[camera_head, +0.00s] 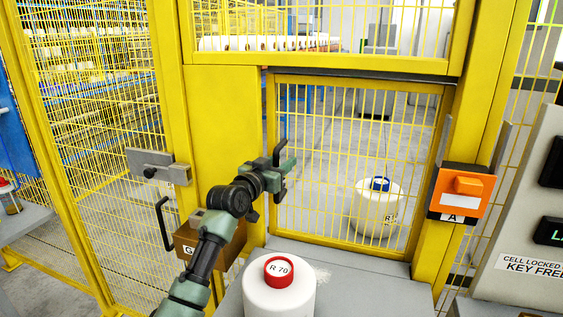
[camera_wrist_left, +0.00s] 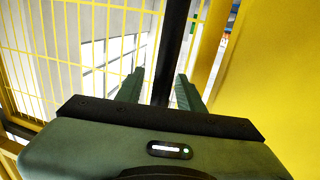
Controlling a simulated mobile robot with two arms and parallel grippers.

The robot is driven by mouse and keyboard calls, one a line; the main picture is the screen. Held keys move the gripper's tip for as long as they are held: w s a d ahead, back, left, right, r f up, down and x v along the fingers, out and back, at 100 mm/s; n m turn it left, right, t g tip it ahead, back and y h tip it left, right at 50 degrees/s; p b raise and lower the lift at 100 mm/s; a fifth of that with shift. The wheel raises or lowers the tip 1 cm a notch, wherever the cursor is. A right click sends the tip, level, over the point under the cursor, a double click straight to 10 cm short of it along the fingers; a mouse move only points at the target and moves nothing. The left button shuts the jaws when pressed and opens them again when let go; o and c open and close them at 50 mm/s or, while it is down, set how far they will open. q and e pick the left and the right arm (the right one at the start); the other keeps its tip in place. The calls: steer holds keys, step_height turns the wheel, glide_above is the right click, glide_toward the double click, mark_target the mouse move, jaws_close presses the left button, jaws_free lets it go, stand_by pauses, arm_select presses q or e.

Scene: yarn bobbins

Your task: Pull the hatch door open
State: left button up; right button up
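The hatch door (camera_head: 360,84) is a yellow-framed mesh panel and looks closed in its yellow frame. Its black vertical bar handle (camera_head: 281,152) is on the door's left side. My green left gripper (camera_head: 284,170) is at the handle, coming from the left. In the left wrist view the handle (camera_wrist_left: 174,45) runs upright between the two spread fingers of the gripper (camera_wrist_left: 160,92). There is a gap on its left side; whether the right finger touches it I cannot tell. My right gripper is not in view.
A white bobbin with a red cap (camera_head: 279,284) stands on the grey shelf (camera_head: 375,272) before the door. A blue-capped bobbin (camera_head: 376,207) shows behind the mesh. An orange box (camera_head: 463,188) is on the right post; a brown box (camera_head: 205,240) is left.

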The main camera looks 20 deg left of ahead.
arm_select(q)
jaws_close()
steer(key=shift+f, duration=0.1)
stand_by(1.2)
